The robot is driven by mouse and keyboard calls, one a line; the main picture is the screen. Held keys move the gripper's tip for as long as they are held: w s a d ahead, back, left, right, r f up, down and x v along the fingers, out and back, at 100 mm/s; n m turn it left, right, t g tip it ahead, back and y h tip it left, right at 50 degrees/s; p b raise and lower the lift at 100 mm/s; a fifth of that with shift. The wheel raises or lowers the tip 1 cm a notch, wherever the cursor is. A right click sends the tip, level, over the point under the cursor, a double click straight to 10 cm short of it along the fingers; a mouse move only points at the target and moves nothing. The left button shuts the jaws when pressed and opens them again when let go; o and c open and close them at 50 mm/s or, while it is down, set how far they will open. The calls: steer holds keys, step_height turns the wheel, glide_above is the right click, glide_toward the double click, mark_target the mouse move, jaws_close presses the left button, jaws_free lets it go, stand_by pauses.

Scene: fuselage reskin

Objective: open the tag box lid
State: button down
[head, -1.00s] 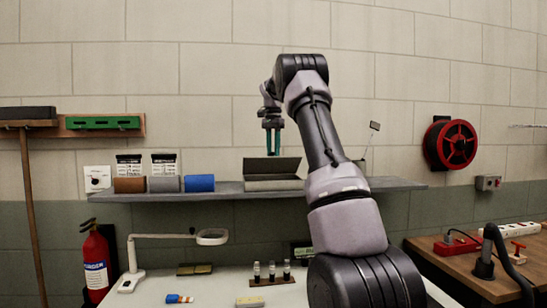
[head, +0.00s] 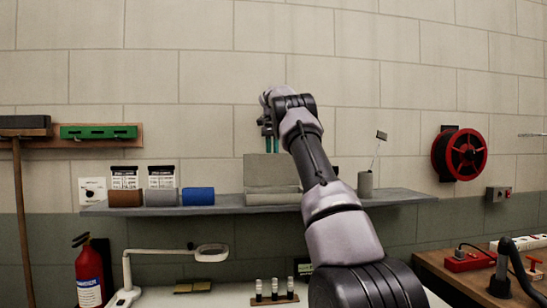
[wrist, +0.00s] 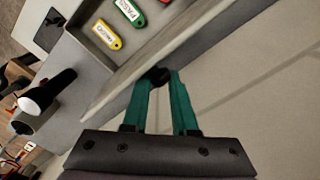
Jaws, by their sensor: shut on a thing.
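The grey tag box (head: 272,199) sits on the wall shelf, its lid (head: 272,170) raised and standing nearly upright at the back. In the wrist view the open box (wrist: 92,42) shows yellow (wrist: 108,34), green (wrist: 129,12) and red tags inside. The lid (wrist: 172,45) appears as a pale band beside it. My gripper (head: 270,140) is at the lid's top edge. In the wrist view its green fingers (wrist: 160,88) are shut on a dark knob (wrist: 157,75) at the lid's edge. The knob is partly hidden by the fingers.
The shelf (head: 232,203) also holds brown, grey and blue rolls (head: 198,196) to the left and a grey cup (head: 365,184) to the right. The wall stands close behind the lid. A magnifier lamp (head: 210,253) and a vial rack (head: 274,298) are on the bench below.

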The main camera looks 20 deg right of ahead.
steer(key=shift+w+a+f, duration=0.35)
steer(key=shift+w+a, duration=0.05)
steer(key=shift+w, duration=0.05)
steer(key=c, duration=0.6)
jaws_free()
steer(key=shift+w+a, duration=0.1)
steer(key=shift+w, duration=0.1)
steer(key=shift+s+d+r, duration=0.1)
steer(key=shift+d, duration=0.2)
steer(key=shift+s, duration=0.1)
